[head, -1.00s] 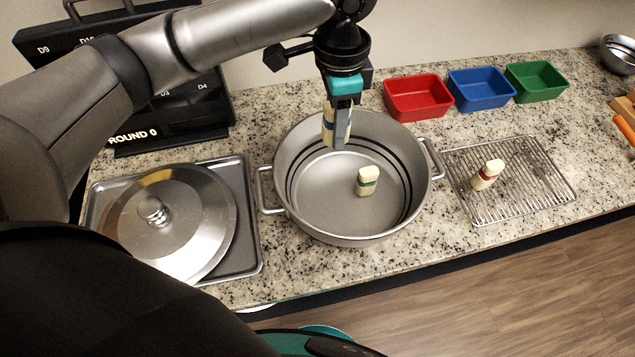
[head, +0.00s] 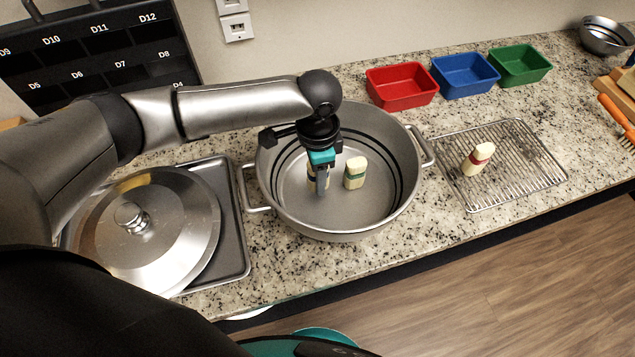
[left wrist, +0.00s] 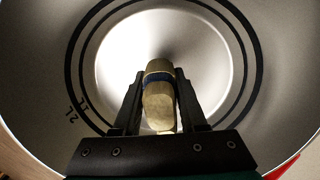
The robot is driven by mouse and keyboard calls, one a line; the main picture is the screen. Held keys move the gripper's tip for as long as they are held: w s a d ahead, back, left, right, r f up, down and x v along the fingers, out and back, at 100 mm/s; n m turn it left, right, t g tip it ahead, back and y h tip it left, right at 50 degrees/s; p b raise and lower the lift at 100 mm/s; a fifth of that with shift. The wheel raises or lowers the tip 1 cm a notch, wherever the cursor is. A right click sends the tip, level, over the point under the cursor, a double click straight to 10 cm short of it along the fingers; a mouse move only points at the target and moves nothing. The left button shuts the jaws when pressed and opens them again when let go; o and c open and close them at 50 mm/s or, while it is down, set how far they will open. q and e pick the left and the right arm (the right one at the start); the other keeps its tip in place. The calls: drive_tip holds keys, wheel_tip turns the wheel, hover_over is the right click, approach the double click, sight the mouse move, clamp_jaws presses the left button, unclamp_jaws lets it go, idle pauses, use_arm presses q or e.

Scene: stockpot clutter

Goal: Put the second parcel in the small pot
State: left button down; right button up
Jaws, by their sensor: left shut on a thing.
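A wide steel pot (head: 398,150) with two side handles stands open at the middle of the counter. My left gripper (head: 318,186) reaches down inside it, shut on a pale parcel (head: 311,174) with a dark blue band. In the left wrist view the blue-banded parcel (left wrist: 158,98) sits between the two fingers (left wrist: 159,105), above the pot's floor or touching it; I cannot tell which. A pale parcel with a green band (head: 355,173) stands on the pot floor just right of the gripper. A pale parcel with a red band (head: 478,158) is on the wire rack. My right gripper is not in view.
A steel lid (head: 160,225) lies on a tray (head: 236,252) left of the pot. The wire rack (head: 520,175) is to the right. Red (head: 402,86), blue (head: 465,74) and green (head: 520,65) bins line the back. A black labelled rack (head: 90,55) stands at back left.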

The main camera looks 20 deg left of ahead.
use_arm(q)
drive_tip(key=shift+f, duration=1.4)
drive_tip(key=shift+f, duration=0.1)
drive_tip(key=shift+c, duration=2.3)
unclamp_jaws()
wheel_tip(320, 180, up, 12)
drive_tip(key=shift+r+p, duration=0.15)
drive_tip(key=shift+p, duration=0.9)
